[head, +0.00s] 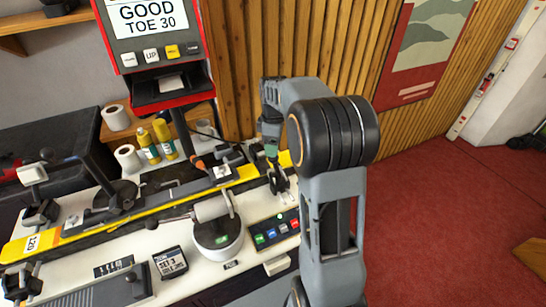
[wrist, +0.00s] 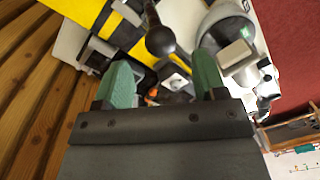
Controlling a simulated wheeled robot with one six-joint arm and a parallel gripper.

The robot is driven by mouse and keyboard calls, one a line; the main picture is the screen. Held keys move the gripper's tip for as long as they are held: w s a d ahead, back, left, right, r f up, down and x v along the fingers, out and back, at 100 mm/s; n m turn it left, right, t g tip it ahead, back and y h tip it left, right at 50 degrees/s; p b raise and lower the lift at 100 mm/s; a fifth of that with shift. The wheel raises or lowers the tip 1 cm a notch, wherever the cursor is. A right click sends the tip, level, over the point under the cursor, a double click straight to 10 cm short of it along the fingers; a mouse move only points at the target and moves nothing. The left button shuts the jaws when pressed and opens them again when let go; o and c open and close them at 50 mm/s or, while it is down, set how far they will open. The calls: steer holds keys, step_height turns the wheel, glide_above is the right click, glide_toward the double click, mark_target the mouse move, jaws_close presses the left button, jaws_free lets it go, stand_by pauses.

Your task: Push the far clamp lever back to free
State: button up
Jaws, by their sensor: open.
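My gripper (head: 272,158) is at the far right end of the bench in the head view, above the end of the yellow-edged ski (head: 150,209). Its green fingers (wrist: 165,85) are apart with nothing held between them in the wrist view. Small clamp parts (head: 279,181) show just below the fingers in the head view, partly hidden by my arm. In the wrist view a black ball-ended lever (wrist: 161,41) stands beyond the fingertips, apart from them. I cannot tell for certain that it is the far clamp lever.
A white round device (head: 217,236) with a lever and a coloured button panel (head: 274,231) stand on the near side. Yellow bottles (head: 163,139) and paper rolls (head: 127,157) stand behind the ski.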

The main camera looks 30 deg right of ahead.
mark_target(276, 169)
steer(key=shift+s+a+f+p, duration=0.1)
steer(key=shift+f+p, duration=0.05)
steer(key=shift+f, duration=1.35)
steer(key=shift+s+f+p, duration=0.1)
steer(key=shift+f+p, duration=0.05)
steer(key=shift+f, duration=1.35)
steer(key=shift+w, duration=0.1)
jaws_close()
